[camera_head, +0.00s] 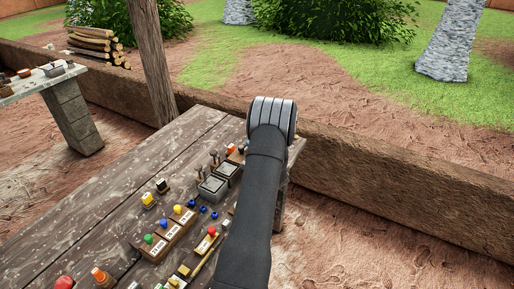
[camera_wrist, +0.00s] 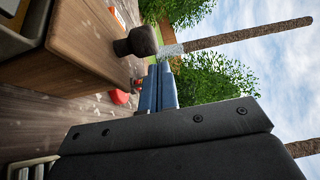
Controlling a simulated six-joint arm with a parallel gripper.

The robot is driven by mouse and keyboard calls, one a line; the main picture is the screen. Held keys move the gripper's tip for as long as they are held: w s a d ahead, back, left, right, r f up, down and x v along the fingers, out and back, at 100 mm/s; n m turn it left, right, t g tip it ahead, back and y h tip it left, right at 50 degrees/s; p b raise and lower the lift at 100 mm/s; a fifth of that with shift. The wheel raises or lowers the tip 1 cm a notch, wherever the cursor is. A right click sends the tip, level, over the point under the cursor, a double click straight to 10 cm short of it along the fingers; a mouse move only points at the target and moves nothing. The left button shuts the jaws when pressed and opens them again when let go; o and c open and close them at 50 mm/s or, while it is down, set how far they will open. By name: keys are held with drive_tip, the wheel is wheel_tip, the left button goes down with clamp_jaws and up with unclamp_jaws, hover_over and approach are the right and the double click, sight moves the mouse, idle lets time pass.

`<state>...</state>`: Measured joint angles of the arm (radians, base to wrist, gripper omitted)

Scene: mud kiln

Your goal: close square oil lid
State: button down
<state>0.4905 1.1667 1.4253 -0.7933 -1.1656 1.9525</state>
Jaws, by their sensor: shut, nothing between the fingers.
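Two square grey metal containers stand on the wooden table in the head view, a nearer one (camera_head: 212,187) and a farther one (camera_head: 228,169), just left of my arm. Their tops look flat and grey. I cannot tell which is the square oil container or how its lid stands. My gripper shows in the wrist view as two blue fingers (camera_wrist: 158,85) shut together with nothing between them. In the head view it is hidden by my arm. In the tilted wrist view, a wooden block (camera_wrist: 85,40) and a dark rounded knob (camera_wrist: 138,42) lie near the fingertips.
Wooden blocks with coloured knobs (camera_head: 165,238) and small blue knobs (camera_head: 203,209) crowd the table near the containers. A red piece (camera_wrist: 120,97) is beside the fingers in the wrist view. The left part of the table (camera_head: 95,200) is clear. A low earthen wall (camera_head: 400,180) runs behind.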

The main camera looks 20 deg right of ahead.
sight(241, 150)
drive_tip(key=shift+s+a, duration=0.5)
drive_tip(key=shift+a, duration=0.15)
drive_tip(key=shift+a, duration=0.1)
drive_tip(key=shift+s+a, duration=0.3)
drive_tip(key=s+a, duration=0.5)
drive_tip(key=shift+s+a, duration=0.3)
drive_tip(key=shift+f, duration=0.1)
drive_tip(key=d, duration=0.1)
drive_tip(key=w+d, duration=0.1)
drive_tip(key=d, duration=0.2)
drive_tip(key=shift+w, duration=0.4)
drive_tip(key=v, duration=0.9)
drive_tip(key=shift+s, duration=0.25)
